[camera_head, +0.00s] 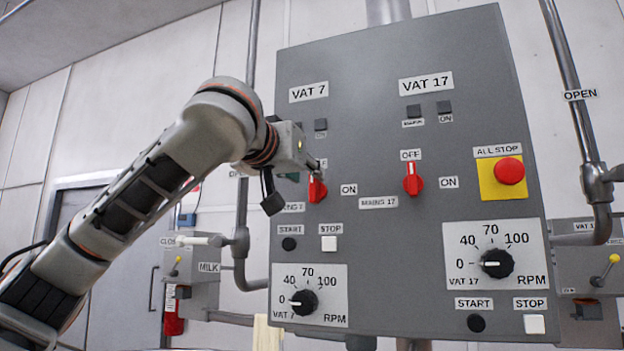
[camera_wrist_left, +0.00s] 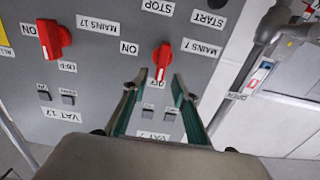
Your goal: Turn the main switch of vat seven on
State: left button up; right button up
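The panel's red MAINS 7 switch (camera_head: 317,189) sits under the VAT 7 label, left of an ON label (camera_head: 349,189). In the left wrist view, which is upside down, the red switch (camera_wrist_left: 162,60) points toward the OFF label between my fingers. My left gripper (camera_head: 312,165) is just above the switch in the head view and hides its OFF label and part of the MAINS 7 label. In the left wrist view the fingers of my left gripper (camera_wrist_left: 156,86) are apart, with the switch's tip near their gap. Contact cannot be told. My right gripper is not in view.
A similar red MAINS 17 switch (camera_head: 413,180) points up at OFF to the right. The panel also bears a VAT 7 speed dial (camera_head: 303,302), a VAT 17 dial (camera_head: 496,263) and a red all-stop button (camera_head: 509,170). Pipes with valves flank the panel.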

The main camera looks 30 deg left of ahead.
aim_at(312, 178)
pick_arm(q)
jog(key=shift+p+x, duration=0.4)
jog(key=shift+x, duration=2.4)
jog(key=shift+a, duration=0.1)
jog(key=c, duration=0.7)
